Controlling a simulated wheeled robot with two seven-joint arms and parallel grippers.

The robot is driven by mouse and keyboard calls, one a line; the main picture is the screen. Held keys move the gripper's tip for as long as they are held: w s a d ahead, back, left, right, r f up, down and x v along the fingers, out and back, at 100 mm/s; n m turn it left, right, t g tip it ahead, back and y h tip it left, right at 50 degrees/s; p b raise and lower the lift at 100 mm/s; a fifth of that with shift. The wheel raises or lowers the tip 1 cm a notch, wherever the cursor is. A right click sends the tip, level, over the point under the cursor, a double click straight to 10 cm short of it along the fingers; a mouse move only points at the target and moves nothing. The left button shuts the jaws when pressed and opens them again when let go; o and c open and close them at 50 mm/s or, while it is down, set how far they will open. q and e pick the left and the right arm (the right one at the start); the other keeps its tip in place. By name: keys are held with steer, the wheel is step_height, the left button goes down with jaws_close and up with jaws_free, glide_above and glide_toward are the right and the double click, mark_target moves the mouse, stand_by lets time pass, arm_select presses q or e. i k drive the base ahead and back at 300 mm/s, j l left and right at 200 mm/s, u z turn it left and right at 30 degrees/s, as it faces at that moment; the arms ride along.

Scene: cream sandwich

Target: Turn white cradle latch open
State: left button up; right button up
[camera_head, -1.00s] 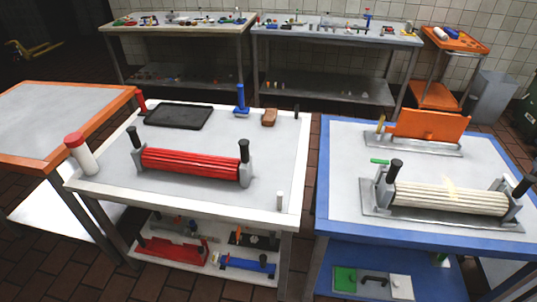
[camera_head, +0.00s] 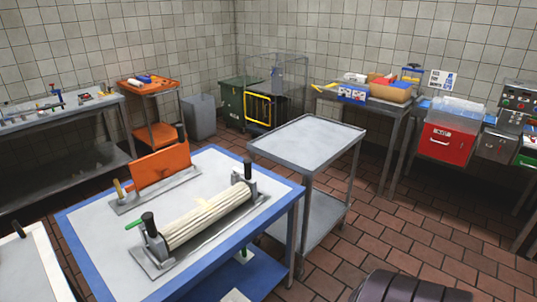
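The white cradle (camera_head: 208,218) lies on the blue-edged table (camera_head: 85,262). It holds a bundle of cream rods between grey end brackets on a grey base plate. A black-knobbed post (camera_head: 148,225) stands upright at its near left end, and another black knob (camera_head: 247,169) stands at its far right end. A small green handle (camera_head: 134,223) sticks out to the left beside the near post. Which of these parts is the latch, I cannot tell for sure. Neither of my grippers shows in this view.
An orange panel (camera_head: 161,168) stands on a grey plate behind the cradle. A grey cart (camera_head: 306,140) stands right of the table, with brick floor (camera_head: 400,240) in front. Side tables along the walls carry boxes and a red bin (camera_head: 444,143). A dark ribbed shape fills the bottom edge at right.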

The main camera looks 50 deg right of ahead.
mark_target(236, 170)
steer(key=z, duration=1.45)
